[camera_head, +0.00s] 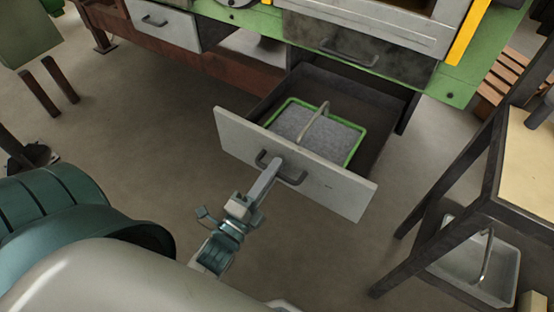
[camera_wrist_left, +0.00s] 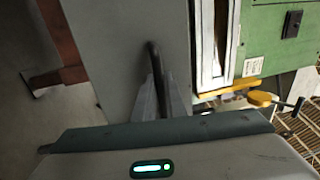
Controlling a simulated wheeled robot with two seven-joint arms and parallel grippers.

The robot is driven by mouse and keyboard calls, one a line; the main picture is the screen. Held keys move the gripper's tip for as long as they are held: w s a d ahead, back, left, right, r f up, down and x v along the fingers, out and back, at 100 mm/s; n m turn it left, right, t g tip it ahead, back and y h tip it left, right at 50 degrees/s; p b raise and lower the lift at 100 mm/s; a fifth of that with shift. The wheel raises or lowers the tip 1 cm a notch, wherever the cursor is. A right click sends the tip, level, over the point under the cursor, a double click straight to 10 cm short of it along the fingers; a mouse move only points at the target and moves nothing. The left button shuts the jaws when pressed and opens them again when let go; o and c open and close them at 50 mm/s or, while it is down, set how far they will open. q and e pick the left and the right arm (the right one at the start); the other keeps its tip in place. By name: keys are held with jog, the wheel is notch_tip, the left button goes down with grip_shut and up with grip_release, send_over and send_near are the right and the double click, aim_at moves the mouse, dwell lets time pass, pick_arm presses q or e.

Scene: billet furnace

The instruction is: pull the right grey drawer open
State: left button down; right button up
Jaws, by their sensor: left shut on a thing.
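The right grey drawer (camera_head: 330,190) is pulled well out from under the green machine in the head view. Its light grey front panel carries a dark bar handle. My left gripper (camera_head: 268,172) is shut on that handle (camera_head: 293,180). In the left wrist view the fingers (camera_wrist_left: 162,100) close around the dark handle (camera_wrist_left: 155,62) against the grey panel (camera_wrist_left: 115,50). Inside the drawer lies a green-rimmed tray (camera_head: 357,146) with grey contents and an arched handle. My right gripper is not seen in either view.
The green machine (camera_head: 458,90) stands behind the drawer. A second grey drawer front (camera_head: 165,24) is at the upper left. A dark-framed table (camera_head: 470,205) with a grey bin (camera_head: 470,262) below stands at the right. The floor left of the drawer is clear.

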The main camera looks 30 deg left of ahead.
pick_arm(q)
jog(key=c, duration=2.1)
grip_release()
jog(key=shift+s, duration=0.1)
